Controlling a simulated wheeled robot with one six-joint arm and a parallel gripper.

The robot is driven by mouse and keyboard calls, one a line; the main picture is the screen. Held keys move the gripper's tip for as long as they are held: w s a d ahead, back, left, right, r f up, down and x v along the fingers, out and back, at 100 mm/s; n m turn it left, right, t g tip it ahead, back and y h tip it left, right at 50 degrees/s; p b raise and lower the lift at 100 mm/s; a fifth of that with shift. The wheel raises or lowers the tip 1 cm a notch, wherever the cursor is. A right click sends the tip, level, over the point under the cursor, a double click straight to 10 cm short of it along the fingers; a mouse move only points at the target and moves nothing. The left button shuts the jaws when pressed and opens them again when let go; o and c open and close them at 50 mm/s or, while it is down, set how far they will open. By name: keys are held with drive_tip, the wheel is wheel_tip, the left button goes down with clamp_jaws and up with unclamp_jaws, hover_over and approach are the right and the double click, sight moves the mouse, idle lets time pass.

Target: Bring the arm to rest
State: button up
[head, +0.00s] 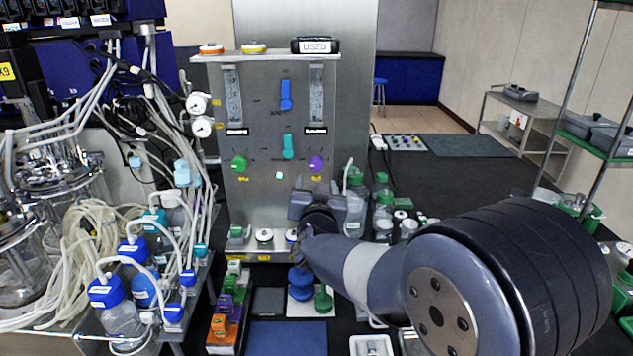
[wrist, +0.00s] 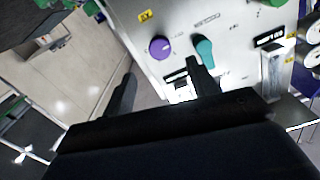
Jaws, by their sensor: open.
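My arm reaches from the lower right of the head view toward the metal control panel (head: 262,110). My gripper (head: 312,185) is in front of the panel's lower right part, below the purple knob (head: 316,163). In the wrist view my gripper (wrist: 162,82) has its two dark fingers spread apart with nothing between them. The wrist view shows the purple knob (wrist: 159,47) and the teal handle (wrist: 205,52) beyond the fingers. I cannot tell whether a fingertip touches the panel.
Bottles with blue caps (head: 105,292) and loose tubing stand at the left. Clear bottles with green caps (head: 382,195) stand right of my gripper. A blue mat (head: 287,338) lies below. A shelf rack (head: 600,135) is at the right. Open floor lies behind.

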sight(316, 166)
drive_tip(key=shift+s, duration=0.7)
drive_tip(key=shift+w, duration=0.1)
drive_tip(key=w+p, duration=0.2)
drive_tip(key=w, duration=0.9)
drive_tip(key=shift+p, duration=0.35)
drive_tip(key=shift+s, duration=0.15)
